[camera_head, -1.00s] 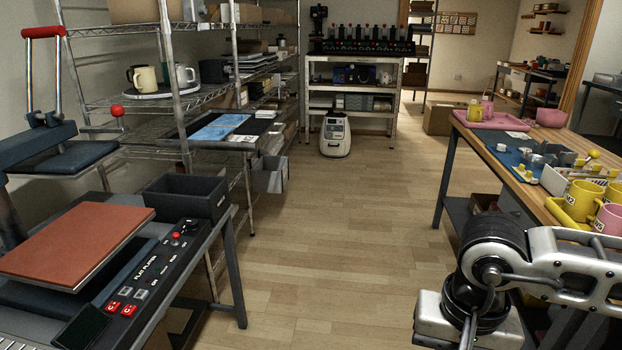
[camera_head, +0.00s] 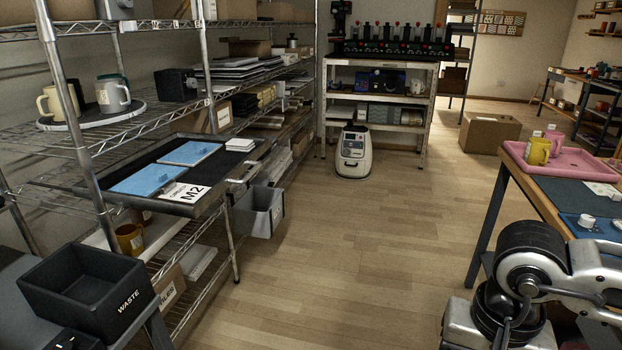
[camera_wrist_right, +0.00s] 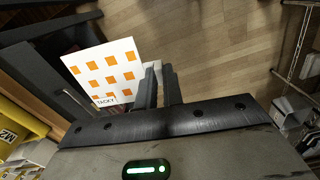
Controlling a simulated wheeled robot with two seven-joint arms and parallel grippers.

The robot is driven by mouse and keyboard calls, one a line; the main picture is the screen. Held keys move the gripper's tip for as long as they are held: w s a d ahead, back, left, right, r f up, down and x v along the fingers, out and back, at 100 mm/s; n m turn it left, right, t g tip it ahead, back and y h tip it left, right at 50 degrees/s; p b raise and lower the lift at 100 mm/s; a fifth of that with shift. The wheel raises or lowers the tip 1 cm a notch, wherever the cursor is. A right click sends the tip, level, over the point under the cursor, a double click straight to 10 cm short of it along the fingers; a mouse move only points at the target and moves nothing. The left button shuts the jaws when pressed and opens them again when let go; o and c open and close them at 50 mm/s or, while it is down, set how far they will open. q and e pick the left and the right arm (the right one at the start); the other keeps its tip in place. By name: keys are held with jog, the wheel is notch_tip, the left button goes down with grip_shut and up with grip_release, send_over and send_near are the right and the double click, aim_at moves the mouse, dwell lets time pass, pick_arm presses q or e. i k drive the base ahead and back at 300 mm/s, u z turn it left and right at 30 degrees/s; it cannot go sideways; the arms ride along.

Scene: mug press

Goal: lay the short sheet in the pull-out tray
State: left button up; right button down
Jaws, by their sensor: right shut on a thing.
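The pull-out tray (camera_head: 205,208) is a dark, shallow tray extending from the wire shelf at left in the head view. Two blue sheets (camera_head: 150,180) and (camera_head: 189,153) lie in it, with a white M2 card (camera_head: 184,193) at its front and small white pieces (camera_head: 240,145) toward its right end. In the right wrist view my right gripper (camera_wrist_right: 160,75) is shut on a white sheet with orange squares (camera_wrist_right: 104,70), which sticks out to the left of the fingers. The sheet is well apart from the tray. My left gripper is out of view.
A black waste bin (camera_head: 87,290) stands at lower left. A grey bin (camera_head: 260,210) hangs below the tray's right end. Mugs (camera_head: 112,95) stand on the shelf above. A wooden table (camera_head: 540,190) with a pink tray (camera_head: 570,165) is at right. The floor between is clear.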

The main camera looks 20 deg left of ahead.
aim_at(220, 166)
jog(key=i, duration=2.85)
jog(key=u, duration=3.05)
